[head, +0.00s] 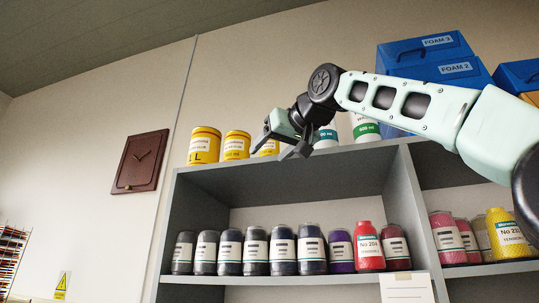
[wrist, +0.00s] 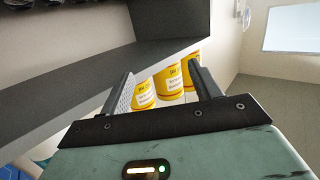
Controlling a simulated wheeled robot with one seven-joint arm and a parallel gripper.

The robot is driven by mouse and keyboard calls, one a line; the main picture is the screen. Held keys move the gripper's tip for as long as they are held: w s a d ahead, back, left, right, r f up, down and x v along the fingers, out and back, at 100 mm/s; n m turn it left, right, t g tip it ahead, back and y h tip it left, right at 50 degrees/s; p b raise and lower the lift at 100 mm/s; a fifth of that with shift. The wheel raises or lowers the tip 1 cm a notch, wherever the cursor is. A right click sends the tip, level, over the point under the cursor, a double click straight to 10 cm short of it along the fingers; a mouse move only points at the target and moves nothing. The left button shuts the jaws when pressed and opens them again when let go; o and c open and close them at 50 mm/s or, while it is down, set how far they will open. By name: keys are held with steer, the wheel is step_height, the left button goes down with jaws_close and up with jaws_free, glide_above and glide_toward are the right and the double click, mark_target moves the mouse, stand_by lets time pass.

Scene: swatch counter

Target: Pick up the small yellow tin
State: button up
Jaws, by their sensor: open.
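Three yellow tins stand in a row on top of the grey shelf unit in the head view. The small yellow tin (head: 270,148) is the rightmost and is partly hidden behind my gripper (head: 276,150). The middle tin (head: 237,146) and the largest tin (head: 205,146) stand to its left. My gripper is open, with nothing seen between its fingers. In the wrist view the tins show beyond my open fingers (wrist: 160,74); the leftmost tin (wrist: 143,96) looks like the small one. I cannot tell the exact gap to it.
White-labelled tins (head: 365,130) stand right of my gripper, partly behind the arm. Blue boxes (head: 425,50) are stacked farther right. The grey shelf unit (head: 285,179) holds several jars below.

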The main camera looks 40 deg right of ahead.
steer(key=m+t+h+p, duration=0.1)
steer(key=m+h, duration=0.1)
glide_toward(275, 142)
steer(key=w+p, duration=0.2)
steer(key=w+d+p, duration=0.1)
steer(key=w+p, duration=0.1)
steer(key=w, duration=0.1)
steer(key=w+p, duration=0.2)
steer(key=w, duration=0.1)
steer(key=shift+w+d, duration=0.1)
steer(key=shift+d, duration=0.1)
steer(key=shift+w+d+f, duration=0.1)
steer(key=shift+w+f, duration=0.1)
steer(key=shift+w, duration=0.35)
steer(key=w+p, duration=0.4)
steer(key=shift+w+d+f, duration=0.1)
steer(key=shift+w+d, duration=0.05)
steer(key=shift+w, duration=0.05)
steer(key=shift+w+d+f+p, duration=0.2)
steer(key=shift+w+p, duration=0.1)
steer(key=shift+w, duration=0.15)
steer(key=c, duration=0.9)
